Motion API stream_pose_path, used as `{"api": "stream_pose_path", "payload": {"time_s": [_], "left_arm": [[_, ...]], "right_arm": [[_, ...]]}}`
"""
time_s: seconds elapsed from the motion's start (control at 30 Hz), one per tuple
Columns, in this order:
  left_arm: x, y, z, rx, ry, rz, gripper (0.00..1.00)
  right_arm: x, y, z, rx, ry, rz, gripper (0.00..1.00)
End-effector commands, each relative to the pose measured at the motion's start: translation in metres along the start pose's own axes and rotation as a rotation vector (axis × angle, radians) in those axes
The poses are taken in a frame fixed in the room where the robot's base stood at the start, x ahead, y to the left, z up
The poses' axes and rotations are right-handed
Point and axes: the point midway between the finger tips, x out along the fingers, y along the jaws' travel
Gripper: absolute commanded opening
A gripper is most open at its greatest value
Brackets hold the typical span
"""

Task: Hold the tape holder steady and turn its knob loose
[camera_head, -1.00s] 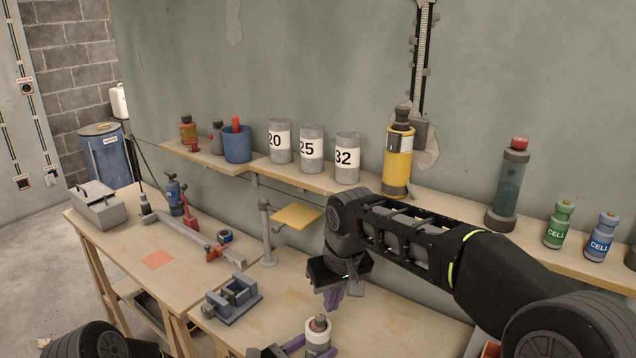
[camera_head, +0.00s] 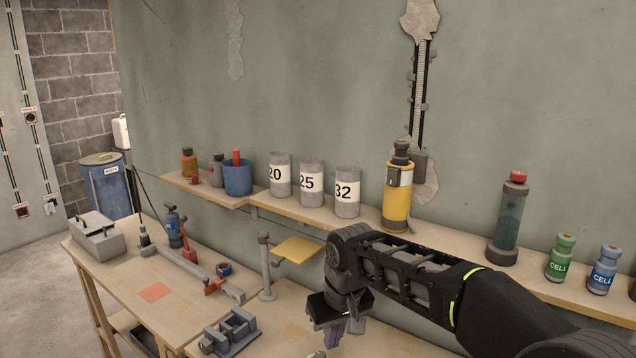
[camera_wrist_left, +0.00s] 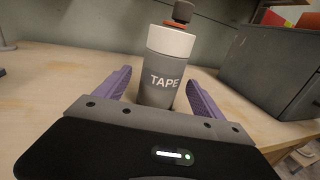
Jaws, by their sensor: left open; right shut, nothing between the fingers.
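The tape holder (camera_wrist_left: 165,75) is a grey upright cylinder marked TAPE with a white upper band, seen in the left wrist view. Its dark knob (camera_wrist_left: 183,11) is on top, with an orange-brown ring beneath. My left gripper (camera_wrist_left: 158,84) is open, one purple finger on each side of the holder; I cannot tell whether they touch it. In the head view, only the knob's top shows at the bottom edge, and my left gripper is out of frame. My right gripper (camera_head: 335,335) is shut and empty, pointing down close to the knob in the picture.
A grey vise-like block (camera_head: 230,332) and a post with a yellow plate (camera_head: 297,249) stand on the benches. A wall shelf (camera_head: 285,205) behind holds numbered cups and bottles. In the left wrist view, a dark grey box (camera_wrist_left: 275,70) stands right of the holder.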

Motion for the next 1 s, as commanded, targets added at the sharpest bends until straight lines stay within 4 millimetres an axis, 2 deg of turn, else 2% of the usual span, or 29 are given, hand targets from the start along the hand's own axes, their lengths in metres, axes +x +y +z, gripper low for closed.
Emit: {"api": "stream_pose_path", "payload": {"time_s": [0.3, 0.5, 0.63, 1.0], "left_arm": [[-0.066, 0.002, 0.000, 0.001, 0.002, 0.004, 0.79], [-0.093, 0.001, 0.000, 0.001, 0.001, 0.001, 0.79], [-0.099, 0.000, 0.000, 0.000, 0.001, 0.001, 0.79], [-0.098, 0.000, 0.000, 0.000, 0.001, 0.000, 0.79]], "right_arm": [[0.000, 0.000, 0.000, 0.000, 0.000, 0.000, 0.00], [0.000, 0.000, 0.000, 0.000, 0.000, 0.000, 0.00], [0.000, 0.000, 0.000, 0.000, 0.000, 0.000, 0.00], [0.000, 0.000, 0.000, 0.000, 0.000, 0.000, 0.00]]}}
